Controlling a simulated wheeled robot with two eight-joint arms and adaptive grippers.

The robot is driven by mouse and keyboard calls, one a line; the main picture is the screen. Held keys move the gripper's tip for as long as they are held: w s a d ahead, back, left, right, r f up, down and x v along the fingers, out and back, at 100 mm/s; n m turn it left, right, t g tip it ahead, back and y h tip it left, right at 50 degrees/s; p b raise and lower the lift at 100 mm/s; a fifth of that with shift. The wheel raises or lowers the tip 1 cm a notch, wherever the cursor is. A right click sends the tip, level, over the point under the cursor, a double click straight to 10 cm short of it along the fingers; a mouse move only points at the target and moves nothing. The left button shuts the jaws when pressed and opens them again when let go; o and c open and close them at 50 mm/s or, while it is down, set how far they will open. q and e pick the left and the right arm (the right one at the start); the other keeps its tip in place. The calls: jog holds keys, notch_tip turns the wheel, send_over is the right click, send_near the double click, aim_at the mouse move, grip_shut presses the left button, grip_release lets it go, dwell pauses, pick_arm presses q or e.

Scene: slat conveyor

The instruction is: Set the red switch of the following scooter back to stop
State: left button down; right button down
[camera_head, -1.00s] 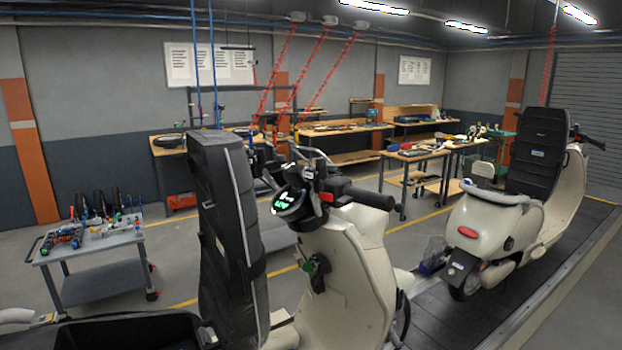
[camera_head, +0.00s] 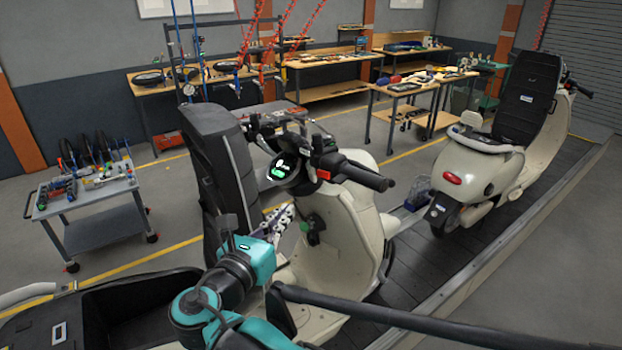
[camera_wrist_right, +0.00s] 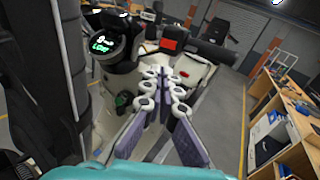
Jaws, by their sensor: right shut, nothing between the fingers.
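The near cream scooter (camera_head: 340,245) stands on the slat conveyor, with a lit round display (camera_head: 283,166) and black handlebar grips. Its red switch (camera_head: 323,174) sits at the inner end of the handlebar grip nearer me; it also shows in the right wrist view (camera_wrist_right: 170,44). Which way the switch is set is too small to tell. My right gripper (camera_head: 286,211) is shut and empty, below the handlebar in front of the scooter's cream panel. In the right wrist view its fingers (camera_wrist_right: 168,72) point up toward the switch, apart from it. My left gripper is out of view.
Another cream scooter (camera_head: 490,170) stands farther along the conveyor (camera_head: 440,262). A tool cart (camera_head: 85,200) stands at left; workbenches (camera_head: 330,60) line the back.

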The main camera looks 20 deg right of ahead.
aim_at(323, 174)
jog(key=x, duration=1.4)
jog(key=shift+p, duration=0.45)
